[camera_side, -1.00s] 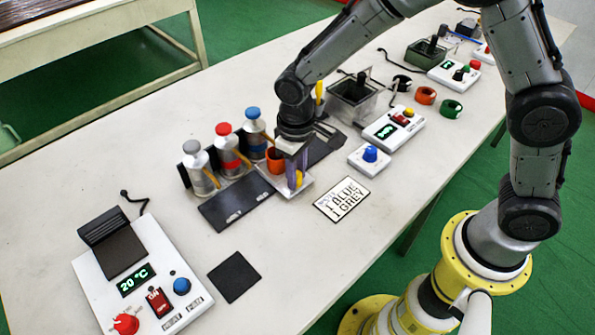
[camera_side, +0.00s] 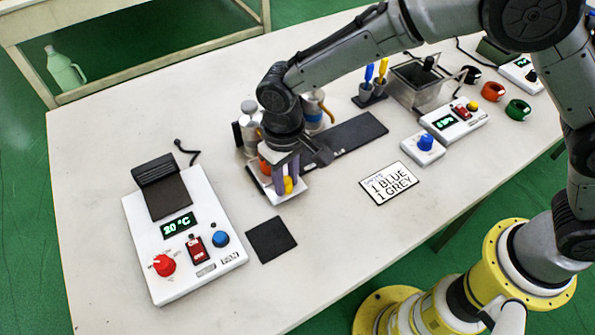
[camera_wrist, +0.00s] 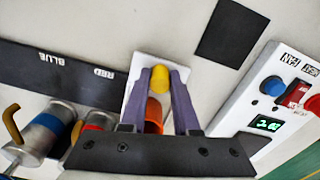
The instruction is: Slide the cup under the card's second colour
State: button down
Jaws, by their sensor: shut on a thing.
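An orange cup (camera_side: 265,166) stands on a white sliding plate (camera_side: 270,189) with a yellow knob (camera_side: 288,184). My gripper (camera_wrist: 162,90) has its purple fingers closed around the yellow knob (camera_wrist: 160,74); the cup (camera_wrist: 153,112) shows behind it. The plate sits at the left end of the dark rail (camera_side: 350,133), past the RED label, by the grey bottle (camera_side: 249,125). The blue-banded bottle (camera_side: 313,108) stands right of my arm; the red-banded bottle (camera_wrist: 96,122) shows in the wrist view. The card (camera_side: 389,183) reads 1 BLUE, 1 GREY. The grey label is hidden.
A white heater box (camera_side: 185,235) reading 20 °C and a black mat (camera_side: 271,240) lie left and in front of the plate. A blue-knob box (camera_side: 423,147), a white control box (camera_side: 455,122) and a metal bin (camera_side: 415,85) stand right. The table front is clear.

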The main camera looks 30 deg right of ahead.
jog(key=shift+a+r, duration=0.1)
jog(key=shift+a, duration=0.3)
jog(key=c, duration=1)
grip_release()
jog(key=shift+o, duration=1.7)
jog(key=shift+d, duration=0.1)
notch_tip(320, 180, up, 14)
